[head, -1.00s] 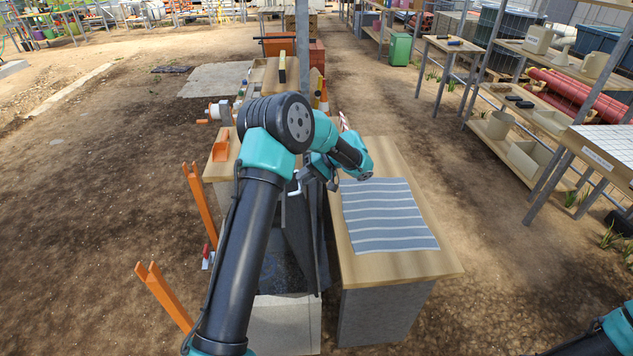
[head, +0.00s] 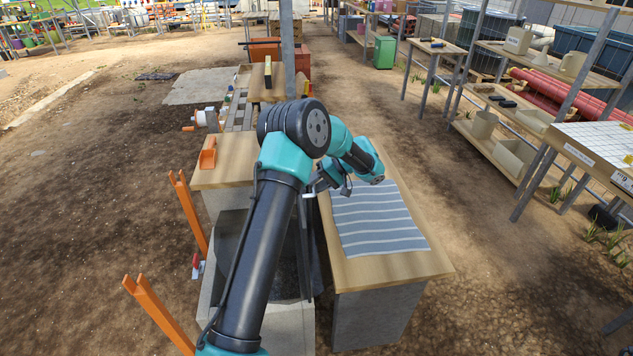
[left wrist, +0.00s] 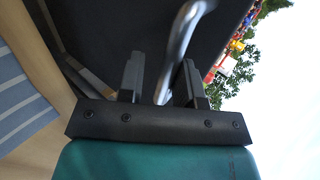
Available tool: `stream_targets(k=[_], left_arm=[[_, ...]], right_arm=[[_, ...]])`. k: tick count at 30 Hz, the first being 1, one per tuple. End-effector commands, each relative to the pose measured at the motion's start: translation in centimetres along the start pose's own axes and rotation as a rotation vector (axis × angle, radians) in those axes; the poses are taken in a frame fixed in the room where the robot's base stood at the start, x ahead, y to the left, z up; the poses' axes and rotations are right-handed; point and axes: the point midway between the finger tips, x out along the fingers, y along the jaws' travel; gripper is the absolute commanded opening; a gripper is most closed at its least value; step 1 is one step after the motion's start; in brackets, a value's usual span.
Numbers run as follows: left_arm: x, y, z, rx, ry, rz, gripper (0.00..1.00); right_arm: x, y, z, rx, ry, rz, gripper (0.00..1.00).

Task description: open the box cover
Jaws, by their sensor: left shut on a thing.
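The box (head: 207,300) is a pale grey, concrete-like chest between two wooden counters, with a dark interior showing behind my left arm. Its dark cover (head: 308,250) is raised and stands steeply at the right side of the opening, seen nearly edge-on. My left gripper (head: 313,187) is at the cover's upper edge, partly hidden by its own arm. In the left wrist view, its fingers (left wrist: 162,68) are shut around a bent metal handle (left wrist: 181,40), in front of the dark cover face (left wrist: 100,30). My right gripper is not in view.
A wooden counter with a striped grey cloth (head: 375,217) adjoins the box on the right. A counter with an orange scoop (head: 208,153) is behind left. Two orange forked posts (head: 188,215) stand at the left. Bare dirt lies on both sides.

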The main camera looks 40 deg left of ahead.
Motion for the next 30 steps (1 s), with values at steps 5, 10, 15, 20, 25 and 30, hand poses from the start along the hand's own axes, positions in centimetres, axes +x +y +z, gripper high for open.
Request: stream_targets(k=[5,10,15,20,25,30], left_arm=[[-0.1,0.0,0.0,0.0,0.002,0.002,0.42],[-0.2,-0.2,-0.1,-0.002,0.004,0.001,0.42],[-0.7,-0.2,-0.1,-0.003,0.006,0.001,0.42],[-2.1,-0.2,-0.2,-0.003,0.008,0.002,0.42],[-5.0,-0.2,-0.1,-0.004,0.008,0.003,0.42],[-8.3,-0.1,-0.1,-0.004,0.008,0.003,0.42]], right_arm=[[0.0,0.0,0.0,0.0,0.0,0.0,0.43],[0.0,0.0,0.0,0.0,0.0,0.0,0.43],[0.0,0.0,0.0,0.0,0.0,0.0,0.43],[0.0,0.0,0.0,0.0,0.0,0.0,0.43],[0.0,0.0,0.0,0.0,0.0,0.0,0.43],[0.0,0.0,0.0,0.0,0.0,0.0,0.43]])
